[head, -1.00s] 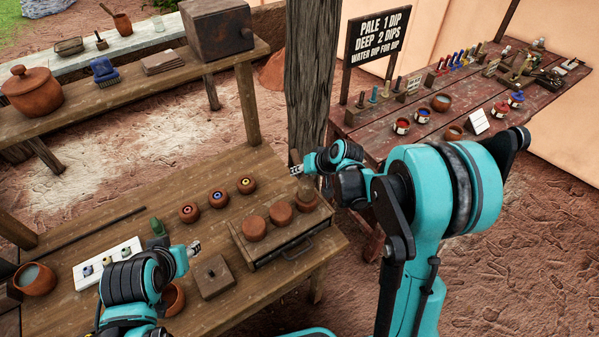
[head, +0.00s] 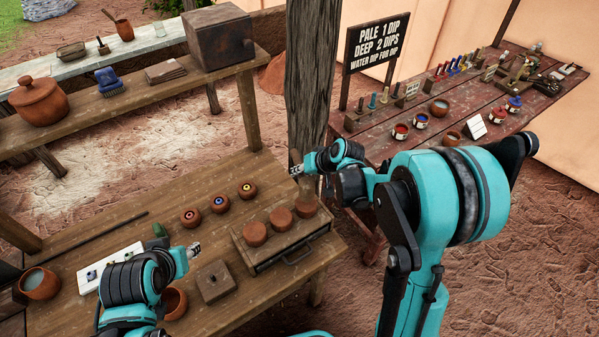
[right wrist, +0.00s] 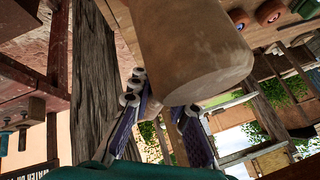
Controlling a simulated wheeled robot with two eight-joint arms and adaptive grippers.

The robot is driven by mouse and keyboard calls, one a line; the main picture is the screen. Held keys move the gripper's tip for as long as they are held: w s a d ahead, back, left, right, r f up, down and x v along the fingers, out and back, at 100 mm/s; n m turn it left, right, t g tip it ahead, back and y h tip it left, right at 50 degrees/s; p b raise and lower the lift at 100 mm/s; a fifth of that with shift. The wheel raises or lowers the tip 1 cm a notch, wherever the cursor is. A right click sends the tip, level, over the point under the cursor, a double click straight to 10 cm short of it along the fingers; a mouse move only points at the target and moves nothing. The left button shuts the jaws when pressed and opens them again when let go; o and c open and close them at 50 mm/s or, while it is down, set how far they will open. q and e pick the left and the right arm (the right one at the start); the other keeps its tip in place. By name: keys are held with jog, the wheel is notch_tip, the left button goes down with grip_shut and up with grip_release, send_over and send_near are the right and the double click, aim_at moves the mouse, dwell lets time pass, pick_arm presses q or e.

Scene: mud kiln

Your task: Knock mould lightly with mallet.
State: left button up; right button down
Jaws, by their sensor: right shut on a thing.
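My right gripper (head: 296,171) is shut on the mallet, above the right end of the low wooden box. The mallet's broad pale-brown cylinder (right wrist: 198,50) fills the upper middle of the right wrist view, beside the gripper's fingers (right wrist: 165,110). In the head view the mallet is small and partly hidden. Three round reddish-brown pieces (head: 255,234) sit in a row on the box; I cannot tell which is the mould. The mallet is over the rightmost one (head: 306,208); contact is unclear. My left gripper (head: 193,250) hovers over the table, its finger gap unclear.
The wooden box (head: 268,262) has a front handle. A square block with a knob (head: 214,283) lies to its left. Three small pots (head: 220,203) stand behind. A wooden post (head: 308,80) rises close to my right gripper. A red table (head: 385,135) stands beyond.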

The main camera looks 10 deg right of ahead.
notch_tip(320, 180, down, 4)
jog(key=b, duration=0.3)
notch_tip(320, 180, up, 4)
jog(key=shift+f+p, duration=0.25)
jog(key=shift+p, duration=0.9)
jog(key=shift+r, duration=0.2)
jog(key=shift+r+p, duration=1.45)
jog(key=shift+r, duration=0.5)
jog(key=shift+f, duration=0.1)
